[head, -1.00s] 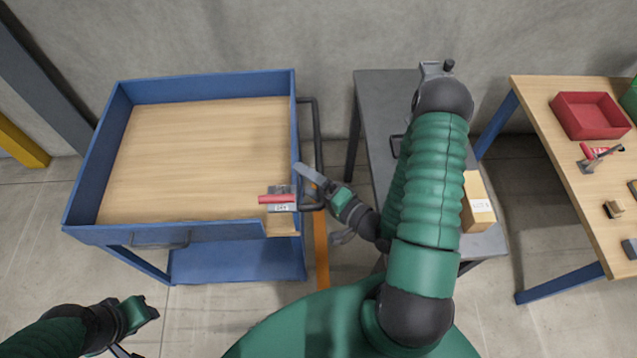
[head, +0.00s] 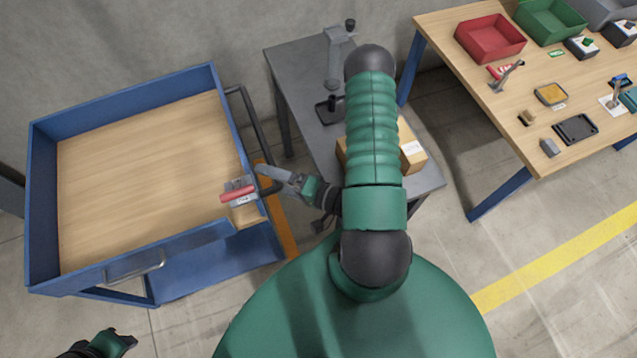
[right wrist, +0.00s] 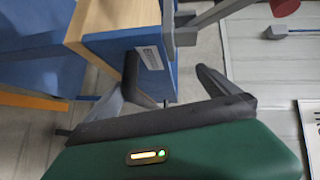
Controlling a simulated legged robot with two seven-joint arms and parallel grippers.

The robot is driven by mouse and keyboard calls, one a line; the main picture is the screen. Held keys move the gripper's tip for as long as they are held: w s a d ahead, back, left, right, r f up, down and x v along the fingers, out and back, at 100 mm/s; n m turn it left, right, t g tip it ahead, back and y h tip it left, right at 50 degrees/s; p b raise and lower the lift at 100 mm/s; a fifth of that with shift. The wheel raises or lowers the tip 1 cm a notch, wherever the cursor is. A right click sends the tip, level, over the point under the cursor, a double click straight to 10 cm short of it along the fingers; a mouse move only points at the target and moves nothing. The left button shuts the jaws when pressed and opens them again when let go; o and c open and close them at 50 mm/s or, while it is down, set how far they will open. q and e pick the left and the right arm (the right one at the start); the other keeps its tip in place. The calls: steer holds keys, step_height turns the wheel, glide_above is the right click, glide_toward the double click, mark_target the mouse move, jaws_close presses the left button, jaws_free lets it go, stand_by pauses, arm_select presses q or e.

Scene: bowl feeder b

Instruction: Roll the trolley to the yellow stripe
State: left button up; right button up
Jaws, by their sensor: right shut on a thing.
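The blue trolley (head: 40,205) with a wooden deck stands at the left of the head view. Its dark push bar (head: 246,112) is on its right end. My right gripper (head: 268,176) is shut on the push bar near its front end. A red-handled grey fitting (head: 238,191) sits on the trolley's front right corner beside it. In the right wrist view the trolley's blue end (right wrist: 125,45) shows close to my fingers. The yellow stripe (head: 560,254) runs across the floor at the lower right, apart from the trolley. My left gripper (head: 122,340) is low at left, off the trolley; its jaws are unclear.
A grey table (head: 290,65) stands just right of the push bar, with a cardboard box (head: 413,158) partly behind my arm. A wooden workbench (head: 450,50) with bins and tools stands at upper right. An orange floor strip (head: 287,238) runs beside the trolley. Floor before the stripe is clear.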

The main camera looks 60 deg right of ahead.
steer(key=shift+s+r, duration=0.55)
steer(key=shift+s, duration=0.15)
steer(key=shift+p+v, duration=0.5)
steer(key=shift+v, duration=1)
steer(key=s, duration=0.3)
steer(key=shift+a+r+p, duration=0.2)
steer(key=shift+r+p, duration=0.1)
steer(key=shift+r, duration=0.1)
steer(key=c, duration=0.6)
arm_select(q)
steer(key=r, duration=0.1)
steer(key=r+p, duration=0.1)
steer(key=a+r+p, duration=0.1)
steer(key=r, duration=0.1)
steer(key=shift+s, duration=0.4)
arm_select(e)
steer(key=v, duration=0.5)
steer(key=shift+s+d+f, duration=0.2)
steer(key=shift+f, duration=0.1)
arm_select(q)
steer(key=shift+r, duration=0.1)
steer(key=shift+d+r, duration=0.2)
steer(key=shift+r, duration=0.15)
arm_select(e)
steer(key=shift+d, duration=0.15)
